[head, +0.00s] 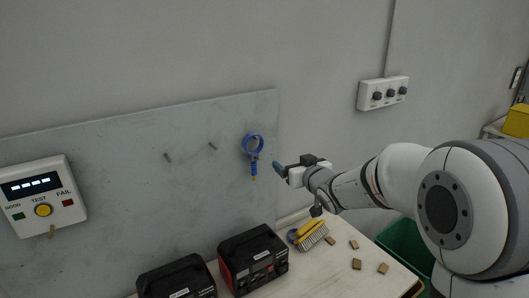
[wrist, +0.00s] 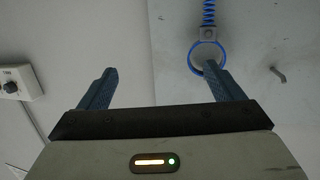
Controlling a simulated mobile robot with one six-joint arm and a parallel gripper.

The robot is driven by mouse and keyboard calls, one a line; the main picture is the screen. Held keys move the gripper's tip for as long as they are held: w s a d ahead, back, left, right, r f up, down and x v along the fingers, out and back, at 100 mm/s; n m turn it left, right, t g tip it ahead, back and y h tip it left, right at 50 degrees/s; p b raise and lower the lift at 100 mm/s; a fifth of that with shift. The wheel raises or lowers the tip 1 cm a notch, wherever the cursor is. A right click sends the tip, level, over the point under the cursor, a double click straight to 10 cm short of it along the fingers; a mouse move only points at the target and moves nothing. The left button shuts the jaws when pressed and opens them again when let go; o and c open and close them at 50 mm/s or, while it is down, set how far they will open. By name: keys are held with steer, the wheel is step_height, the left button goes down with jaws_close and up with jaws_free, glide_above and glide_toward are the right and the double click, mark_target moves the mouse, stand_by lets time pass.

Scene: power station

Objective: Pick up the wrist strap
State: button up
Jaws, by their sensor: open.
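The wrist strap (head: 254,167) hangs on the grey wall panel in the head view, a blue loop at the top with a short blue coiled cord below it. In the wrist view the picture is turned, and the loop of the strap (wrist: 190,60) shows at the upper right with its coil above it. My gripper (head: 279,168) is just right of the strap in the head view. Its jaws (wrist: 158,70) are open and empty in the wrist view. The right finger overlaps the loop's edge in that view; I cannot tell whether they touch.
Two small pegs (head: 212,146) stick out of the panel (head: 120,160) left of the strap. A tester box (head: 42,196) is at far left. Black-and-red units (head: 253,262), a yellow brush (head: 309,232) and small brown blocks stand on the bench below. A switch box (head: 383,93) is on the wall.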

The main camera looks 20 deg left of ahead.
mark_target(250, 143)
steer(key=w+a+y+p, duration=0.1)
steer(key=a, duration=0.3)
steer(key=w+a+n+y+p, duration=0.1)
steer(key=w+a, duration=0.1)
steer(key=a, duration=0.3)
steer(key=w+a+n+g+y+p, duration=0.1)
steer(key=a+y+p, duration=0.1)
steer(key=a, duration=0.2)
steer(key=shift+w+a+r, duration=0.2)
steer(key=shift+w+r, duration=0.05)
steer(key=shift+c, duration=0.5)
steer(key=shift+d, duration=0.1)
steer(key=c, duration=1)
steer(key=shift+o, duration=0.2)
steer(key=shift+r, duration=0.1)
